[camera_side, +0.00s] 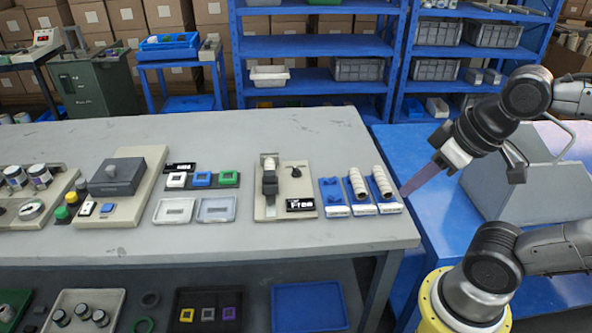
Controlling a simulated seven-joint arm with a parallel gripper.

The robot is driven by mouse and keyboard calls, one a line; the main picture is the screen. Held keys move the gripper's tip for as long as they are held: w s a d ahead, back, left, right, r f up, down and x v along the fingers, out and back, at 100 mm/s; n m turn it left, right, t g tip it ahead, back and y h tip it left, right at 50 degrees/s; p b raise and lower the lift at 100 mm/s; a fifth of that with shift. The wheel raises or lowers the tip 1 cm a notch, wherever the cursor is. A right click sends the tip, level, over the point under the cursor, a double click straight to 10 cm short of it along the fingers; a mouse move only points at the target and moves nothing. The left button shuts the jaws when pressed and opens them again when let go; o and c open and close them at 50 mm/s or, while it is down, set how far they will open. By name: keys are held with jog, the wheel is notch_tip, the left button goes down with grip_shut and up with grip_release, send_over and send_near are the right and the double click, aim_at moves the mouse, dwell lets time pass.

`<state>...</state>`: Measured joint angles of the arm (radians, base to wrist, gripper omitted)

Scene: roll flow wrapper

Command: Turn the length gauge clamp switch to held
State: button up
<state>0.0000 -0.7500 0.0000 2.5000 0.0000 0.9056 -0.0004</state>
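The plate (263,210) right of the bench's middle carries a dark upright fixture (270,183), a small black knob (296,171) and a black label with unclear lettering (300,205). The knob may be the clamp switch; its set position is too small to read. My gripper (408,190) is to the right of this plate, past the bench's right edge area, and clear of the knob. A flat purplish piece slants down-left from its white block. I cannot tell whether this piece is a finger or held, or whether the gripper is open.
Blue holders with pale rolls (357,184) stand between the plate and my gripper. Left of the plate are clear trays (216,210), coloured blocks (201,179) and a grey box on a beige base (117,177). The bench (330,140) behind the plate is bare.

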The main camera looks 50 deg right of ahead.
jog(key=o, duration=0.5)
jog(key=r, duration=0.2)
jog(key=shift+w+r, duration=0.4)
jog(key=shift+c, duration=0.2)
jog(key=w+d+r, duration=0.2)
jog(key=w+r, duration=0.8)
jog(key=w, duration=0.5)
jog(key=m+g, duration=0.3)
jog(key=g, duration=0.3)
send_over(297, 169)
notch_tip(297, 169, down, 23)
notch_tip(297, 169, down, 14)
jog(key=shift+w+r, duration=0.1)
jog(key=shift+c, duration=0.2)
grip_shut()
